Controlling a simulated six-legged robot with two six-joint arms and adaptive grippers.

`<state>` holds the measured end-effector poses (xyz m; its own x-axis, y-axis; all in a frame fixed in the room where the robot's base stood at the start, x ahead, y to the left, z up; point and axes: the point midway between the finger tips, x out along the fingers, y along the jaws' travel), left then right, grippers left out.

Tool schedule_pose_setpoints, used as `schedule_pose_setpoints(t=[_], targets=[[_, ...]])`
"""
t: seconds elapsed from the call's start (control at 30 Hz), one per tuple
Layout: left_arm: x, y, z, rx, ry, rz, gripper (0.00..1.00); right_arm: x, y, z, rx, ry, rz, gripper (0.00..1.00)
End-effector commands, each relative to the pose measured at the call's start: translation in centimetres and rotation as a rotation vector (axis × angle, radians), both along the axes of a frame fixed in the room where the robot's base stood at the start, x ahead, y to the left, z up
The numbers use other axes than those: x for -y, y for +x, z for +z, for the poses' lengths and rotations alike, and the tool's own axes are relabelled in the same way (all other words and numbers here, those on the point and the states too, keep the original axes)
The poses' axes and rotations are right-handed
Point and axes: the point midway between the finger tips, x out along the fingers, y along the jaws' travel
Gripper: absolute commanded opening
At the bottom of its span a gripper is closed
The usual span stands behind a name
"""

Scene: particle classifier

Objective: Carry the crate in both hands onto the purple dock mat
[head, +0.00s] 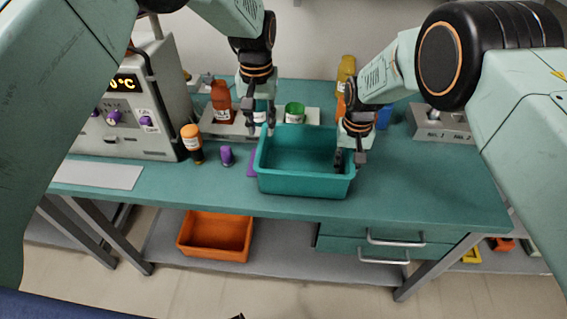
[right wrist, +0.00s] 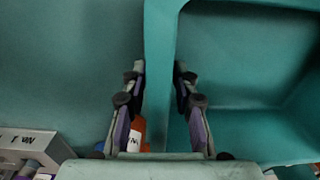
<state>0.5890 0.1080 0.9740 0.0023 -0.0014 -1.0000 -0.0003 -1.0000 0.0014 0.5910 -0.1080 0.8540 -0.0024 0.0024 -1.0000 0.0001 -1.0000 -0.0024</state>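The teal crate (head: 305,186) is on the bench, open at the top and empty as far as I see. The purple dock mat (head: 251,163) shows as a narrow strip at the crate's left side; the rest is hidden by the crate. My left gripper (head: 262,126) is at the crate's left rim near its back corner, fingers pointing down; its grip is too small to make out. My right gripper (head: 350,159) is at the right rim.
An orange-capped bottle (head: 192,143) and a purple-capped vial (head: 227,156) stand left of the crate, beside a grey instrument (head: 125,120). A red bottle (head: 221,95) and a green cup (head: 295,112) are behind. The bench at right (head: 425,180) is clear. An orange bin (head: 215,235) sits below.

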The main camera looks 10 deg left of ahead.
Motion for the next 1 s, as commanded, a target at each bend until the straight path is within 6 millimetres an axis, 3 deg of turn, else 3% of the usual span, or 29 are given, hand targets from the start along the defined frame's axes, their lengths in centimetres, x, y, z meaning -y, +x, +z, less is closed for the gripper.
schedule_pose_setpoints(t=[0.6,1.0], targets=[[0.0,0.0,0.0,-0.001,0.000,0.000,0.28,0.1,0.2,10.5,0.002,0.001,0.000,0.28],[0.0,0.0,0.0,-0.001,0.000,0.000,0.28,0.1,0.2,11.8,-0.001,0.001,0.001,0.28]])
